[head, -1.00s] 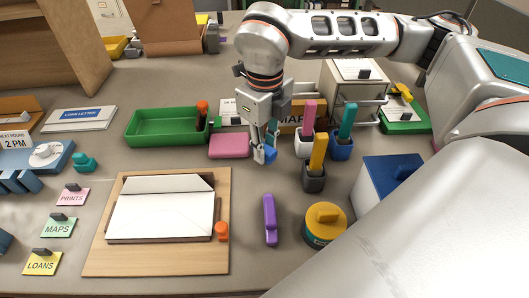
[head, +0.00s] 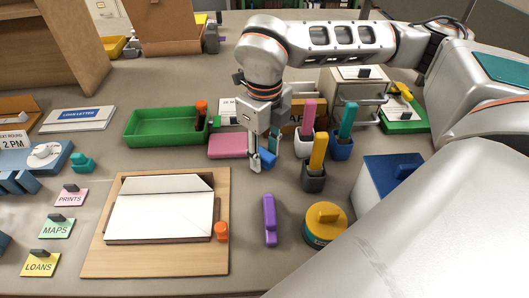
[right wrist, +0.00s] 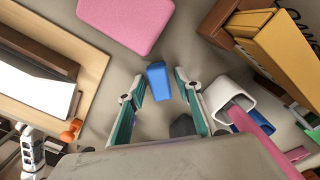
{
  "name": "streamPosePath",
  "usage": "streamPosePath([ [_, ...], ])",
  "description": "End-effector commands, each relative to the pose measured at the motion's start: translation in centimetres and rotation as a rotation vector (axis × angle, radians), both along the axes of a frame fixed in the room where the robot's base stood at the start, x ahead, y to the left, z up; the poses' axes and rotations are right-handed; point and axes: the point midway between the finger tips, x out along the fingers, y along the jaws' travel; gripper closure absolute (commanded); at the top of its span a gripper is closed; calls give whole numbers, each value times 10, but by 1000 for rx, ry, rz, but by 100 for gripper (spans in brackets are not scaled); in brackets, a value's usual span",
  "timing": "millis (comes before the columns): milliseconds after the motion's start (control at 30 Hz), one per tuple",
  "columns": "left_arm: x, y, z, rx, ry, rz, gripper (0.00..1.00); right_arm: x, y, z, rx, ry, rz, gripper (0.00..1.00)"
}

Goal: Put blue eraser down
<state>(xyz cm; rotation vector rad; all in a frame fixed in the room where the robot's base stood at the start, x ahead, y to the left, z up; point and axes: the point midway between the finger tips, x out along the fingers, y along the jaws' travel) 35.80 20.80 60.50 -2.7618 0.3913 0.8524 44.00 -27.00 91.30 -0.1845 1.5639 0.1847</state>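The blue eraser (head: 267,158) is on the grey table, in front of the pink block and left of the dark cup with the yellow stick. My right gripper (head: 265,158) is low over it, its fingers on either side. In the right wrist view the eraser (right wrist: 158,80) shows between the spread teal-lined fingers (right wrist: 160,100), with a visible gap on each side. The right gripper is open. My left gripper is not in view.
The pink block (head: 231,145) and green tray (head: 165,126) are to the left. Cups (head: 314,180) holding coloured sticks stand close on the right. A purple eraser-like piece (head: 269,219) and a yellow round tin (head: 325,228) are nearer. A wooden board (head: 100,255) lies front left.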

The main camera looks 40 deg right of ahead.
Motion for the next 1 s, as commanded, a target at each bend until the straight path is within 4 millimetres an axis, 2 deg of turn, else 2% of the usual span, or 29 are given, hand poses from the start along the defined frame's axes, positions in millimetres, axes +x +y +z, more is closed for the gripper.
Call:
streamPosePath([
  [167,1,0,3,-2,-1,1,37,1,0,22,0,-5,0,66],
  [400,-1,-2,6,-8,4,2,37,2,0,73,1,-8,-1,66],
  [600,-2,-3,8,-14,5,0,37,1,0,106,0,-5,0,66],
  [800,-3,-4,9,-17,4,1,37,0,0,121,0,-2,0,66],
  [1000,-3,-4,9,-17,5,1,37,0,0,122,0,-1,0,66],
])
